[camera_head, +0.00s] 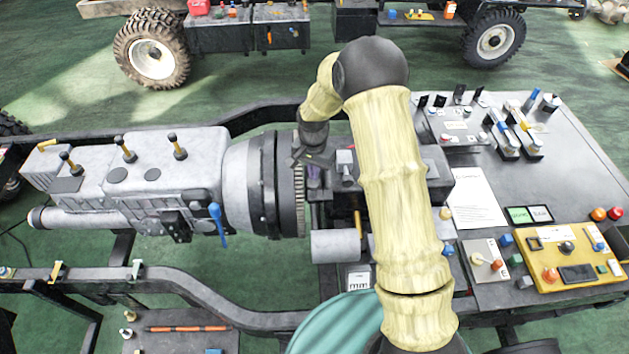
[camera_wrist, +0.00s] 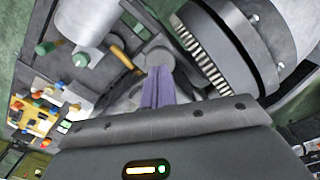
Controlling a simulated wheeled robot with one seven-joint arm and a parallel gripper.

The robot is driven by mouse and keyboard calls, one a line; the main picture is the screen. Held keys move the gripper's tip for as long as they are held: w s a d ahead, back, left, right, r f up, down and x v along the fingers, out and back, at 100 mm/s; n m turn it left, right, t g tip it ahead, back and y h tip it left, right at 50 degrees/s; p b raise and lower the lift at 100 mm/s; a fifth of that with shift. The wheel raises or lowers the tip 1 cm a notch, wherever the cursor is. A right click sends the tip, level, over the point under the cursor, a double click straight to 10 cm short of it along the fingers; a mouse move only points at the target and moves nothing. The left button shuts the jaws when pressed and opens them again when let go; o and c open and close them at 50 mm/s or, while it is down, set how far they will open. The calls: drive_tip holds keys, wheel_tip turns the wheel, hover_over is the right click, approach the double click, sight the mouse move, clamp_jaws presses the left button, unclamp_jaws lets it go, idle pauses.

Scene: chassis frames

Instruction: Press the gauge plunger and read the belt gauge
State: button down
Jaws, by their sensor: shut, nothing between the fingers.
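My gripper (camera_head: 314,178) hangs pointing down beside the toothed ring (camera_head: 298,185) of the grey drive unit. Its purple fingers (camera_wrist: 158,86) are together with nothing between them, over the machinery. A small white panel marked "mm" (camera_head: 358,281) shows below the grey cylinder, partly beside my arm; it may be the gauge's readout, and I cannot read a number. The belt and the gauge plunger I cannot pick out for sure. An orange rod (camera_wrist: 125,58) lies beyond the fingers, near a grey cylinder (camera_wrist: 88,20); whether the fingertips touch anything is unclear.
The drive unit (camera_head: 130,165) with several levers lies left on a dark chassis frame. A grey bench (camera_head: 590,160) at right holds a paper sheet (camera_head: 472,205), a yellow control panel (camera_head: 548,285) and switches. My arm covers the middle. A second wheeled chassis stands behind.

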drive_tip(key=shift+f, duration=0.2)
drive_tip(key=shift+f+b, duration=1.15)
drive_tip(key=shift+f, duration=0.35)
drive_tip(key=shift+r, duration=0.2)
drive_tip(key=shift+r+p, duration=2.4)
drive_tip(key=shift+r, duration=1.25)
